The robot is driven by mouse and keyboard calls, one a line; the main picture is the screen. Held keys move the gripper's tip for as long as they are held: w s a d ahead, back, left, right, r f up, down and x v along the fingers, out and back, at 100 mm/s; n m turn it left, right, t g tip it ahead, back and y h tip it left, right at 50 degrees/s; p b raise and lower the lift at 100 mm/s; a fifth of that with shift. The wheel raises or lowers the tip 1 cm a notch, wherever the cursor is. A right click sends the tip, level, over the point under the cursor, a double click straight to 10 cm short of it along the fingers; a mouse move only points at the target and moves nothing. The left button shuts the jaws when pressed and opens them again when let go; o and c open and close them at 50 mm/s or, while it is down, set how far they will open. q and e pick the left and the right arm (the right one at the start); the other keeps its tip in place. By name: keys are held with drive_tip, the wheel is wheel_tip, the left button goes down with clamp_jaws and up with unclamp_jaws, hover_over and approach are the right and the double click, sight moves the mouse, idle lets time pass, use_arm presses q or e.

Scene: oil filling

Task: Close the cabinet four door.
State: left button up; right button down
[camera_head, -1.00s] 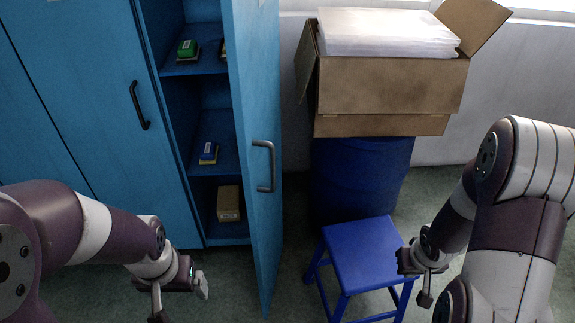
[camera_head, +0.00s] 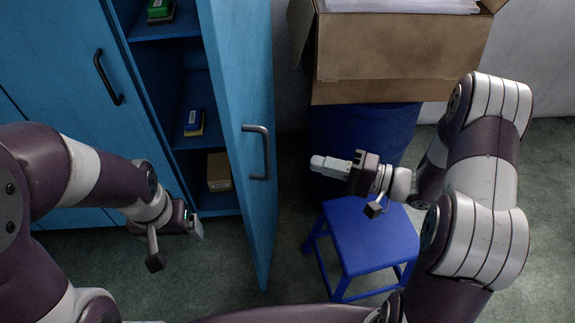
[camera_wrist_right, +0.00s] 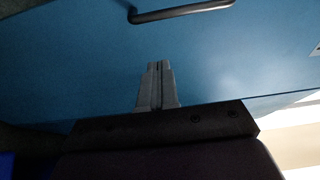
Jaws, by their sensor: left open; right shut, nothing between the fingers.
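The blue cabinet door (camera_head: 240,120) stands open in the head view, swung out toward me, with a dark bar handle (camera_head: 262,152) on its right-hand face. The cabinet's shelves show to the left of the door. My right gripper (camera_head: 318,162) is shut and empty, to the right of the handle and apart from it, pointing left. In the right wrist view its closed fingers (camera_wrist_right: 157,68) point at the blue door face (camera_wrist_right: 210,60), below the handle (camera_wrist_right: 180,12). My left gripper (camera_head: 176,248) hangs open in front of the cabinet, left of the door.
A blue stool (camera_head: 365,240) stands below my right gripper. A cardboard box (camera_head: 395,55) sits on a blue barrel (camera_head: 345,130) behind it. Small boxes, including a brown one (camera_head: 219,172), lie on the shelves. Another door (camera_head: 60,90) to the left is closed.

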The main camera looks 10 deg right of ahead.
drive_tip(key=a, duration=0.7)
drive_tip(key=shift+a+b, duration=0.35)
drive_tip(key=shift+b, duration=0.1)
drive_tip(key=shift+w, duration=0.1)
